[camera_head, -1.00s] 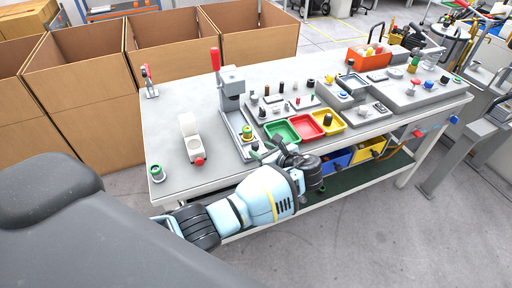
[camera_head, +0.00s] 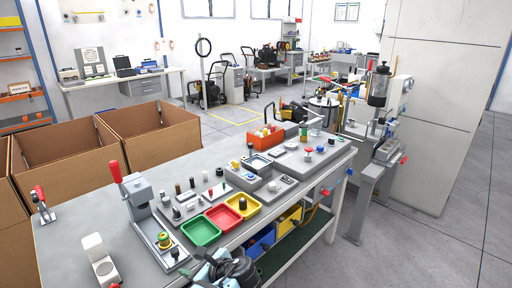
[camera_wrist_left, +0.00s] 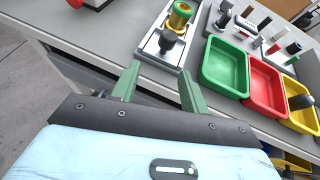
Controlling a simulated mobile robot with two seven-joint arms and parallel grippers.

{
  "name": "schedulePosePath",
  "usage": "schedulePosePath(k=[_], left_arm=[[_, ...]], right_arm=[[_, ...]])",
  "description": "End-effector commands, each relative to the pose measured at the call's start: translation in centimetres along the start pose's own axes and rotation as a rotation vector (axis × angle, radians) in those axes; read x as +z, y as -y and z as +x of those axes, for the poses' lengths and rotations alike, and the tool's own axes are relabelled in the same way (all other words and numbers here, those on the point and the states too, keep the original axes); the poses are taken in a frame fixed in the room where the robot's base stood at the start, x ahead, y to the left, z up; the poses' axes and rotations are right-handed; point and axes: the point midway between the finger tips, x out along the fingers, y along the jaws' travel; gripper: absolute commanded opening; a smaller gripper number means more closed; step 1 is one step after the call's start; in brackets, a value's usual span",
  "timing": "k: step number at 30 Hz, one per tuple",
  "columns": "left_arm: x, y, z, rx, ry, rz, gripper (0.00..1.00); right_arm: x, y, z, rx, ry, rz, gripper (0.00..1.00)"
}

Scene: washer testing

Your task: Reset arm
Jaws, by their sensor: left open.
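My left gripper (camera_wrist_left: 158,84) shows in the left wrist view with its two green fingers apart and nothing between them. The fingers are over the front edge of the workbench (camera_wrist_left: 110,32), short of the lever press base. In the head view, only part of my left wrist and gripper (camera_head: 226,270) shows at the bottom edge, in front of the bench. My right gripper is in neither view.
A lever press (camera_head: 140,195) with a red handle stands on the bench. Green (camera_head: 200,232), red (camera_head: 223,217) and yellow (camera_head: 243,205) trays sit near the front edge. Cardboard boxes (camera_head: 75,170) stand behind. Open floor (camera_head: 420,245) lies to the right.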

Motion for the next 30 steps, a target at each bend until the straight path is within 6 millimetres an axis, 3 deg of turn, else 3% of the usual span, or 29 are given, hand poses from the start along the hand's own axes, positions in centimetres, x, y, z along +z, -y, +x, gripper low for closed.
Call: schedulePosePath(k=[9,15,19,23,30], left_arm=[[-14.3,-7.7,0.1,-0.091,-0.430,-0.357,0.45],[-20.6,-13.7,-1.9,-0.051,-0.702,-0.688,0.45],[-23.1,-17.9,-3.6,0.011,-0.855,-0.922,0.45],[-24.2,-22.0,-5.4,0.093,-0.984,-1.169,0.45],[-22.9,-29.2,-8.4,0.266,-1.162,-1.633,0.45]], right_arm=[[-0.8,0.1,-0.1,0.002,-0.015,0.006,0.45],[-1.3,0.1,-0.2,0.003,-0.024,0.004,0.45],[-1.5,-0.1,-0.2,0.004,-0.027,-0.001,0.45],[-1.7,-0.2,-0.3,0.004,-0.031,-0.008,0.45],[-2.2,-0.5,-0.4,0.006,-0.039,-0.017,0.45]])
